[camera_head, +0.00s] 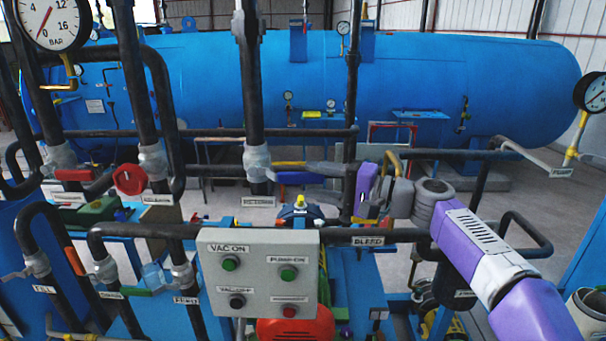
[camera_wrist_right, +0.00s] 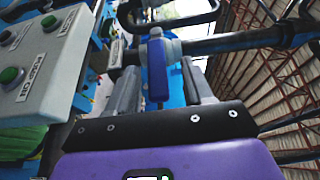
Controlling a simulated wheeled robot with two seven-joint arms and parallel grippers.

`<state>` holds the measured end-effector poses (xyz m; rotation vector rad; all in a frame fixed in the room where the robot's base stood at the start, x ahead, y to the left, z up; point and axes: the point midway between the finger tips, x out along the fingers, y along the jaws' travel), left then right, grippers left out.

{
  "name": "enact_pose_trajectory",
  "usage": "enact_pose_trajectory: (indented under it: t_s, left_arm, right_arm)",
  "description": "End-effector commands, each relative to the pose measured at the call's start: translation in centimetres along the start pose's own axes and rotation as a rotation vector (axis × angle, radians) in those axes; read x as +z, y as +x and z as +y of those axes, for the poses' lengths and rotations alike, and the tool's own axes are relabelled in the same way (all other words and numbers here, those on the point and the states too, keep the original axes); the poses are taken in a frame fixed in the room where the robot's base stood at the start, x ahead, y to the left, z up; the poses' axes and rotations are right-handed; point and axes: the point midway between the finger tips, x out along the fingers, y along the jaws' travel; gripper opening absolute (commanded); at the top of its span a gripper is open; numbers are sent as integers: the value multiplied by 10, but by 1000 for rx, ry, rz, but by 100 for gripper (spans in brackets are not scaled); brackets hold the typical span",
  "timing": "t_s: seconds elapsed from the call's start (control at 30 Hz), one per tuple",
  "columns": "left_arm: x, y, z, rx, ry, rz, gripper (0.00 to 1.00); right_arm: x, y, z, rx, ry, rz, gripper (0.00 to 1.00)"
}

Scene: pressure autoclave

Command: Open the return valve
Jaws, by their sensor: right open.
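A valve with a blue lever handle (camera_head: 292,178) sits on the thick dark vertical pipe in the middle of the head view. The small label (camera_head: 258,201) below it is too small to read, so I cannot confirm that it says return. My right gripper (camera_head: 315,180) reaches in from the right, with its grey fingers at the blue handle. In the right wrist view the blue handle (camera_wrist_right: 158,72) lies between the two open fingers (camera_wrist_right: 159,82), with visible gaps at both sides. My left gripper is not in view.
A grey button box (camera_head: 258,272) stands in front, below the gripper. A red valve handle (camera_head: 129,179) and several dark pipes are at the left. A dark horizontal pipe labelled BLEED (camera_head: 368,240) runs below my right wrist. A large blue tank (camera_head: 420,85) fills the back.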

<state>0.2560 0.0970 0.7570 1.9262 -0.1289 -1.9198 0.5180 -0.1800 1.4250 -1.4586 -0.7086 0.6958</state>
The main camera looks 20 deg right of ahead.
Motion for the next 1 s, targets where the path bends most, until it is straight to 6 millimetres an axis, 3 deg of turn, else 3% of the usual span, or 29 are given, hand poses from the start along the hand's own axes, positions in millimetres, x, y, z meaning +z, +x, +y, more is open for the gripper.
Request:
enact_pose_trajectory:
  t_s: [0.2, 0.57, 0.9, 1.0]
  left_arm:
    - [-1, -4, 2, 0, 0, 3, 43]
    - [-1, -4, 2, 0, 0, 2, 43]
    - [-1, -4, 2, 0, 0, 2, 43]
    - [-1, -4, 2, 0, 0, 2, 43]
  right_arm:
    - [0, 28, 0, 1, 2, -1, 51]
    - [-1, 34, 2, 2, 2, 1, 51]
    - [-1, 34, 2, 2, 2, 1, 0]
    - [0, 34, 2, 2, 2, 0, 0]
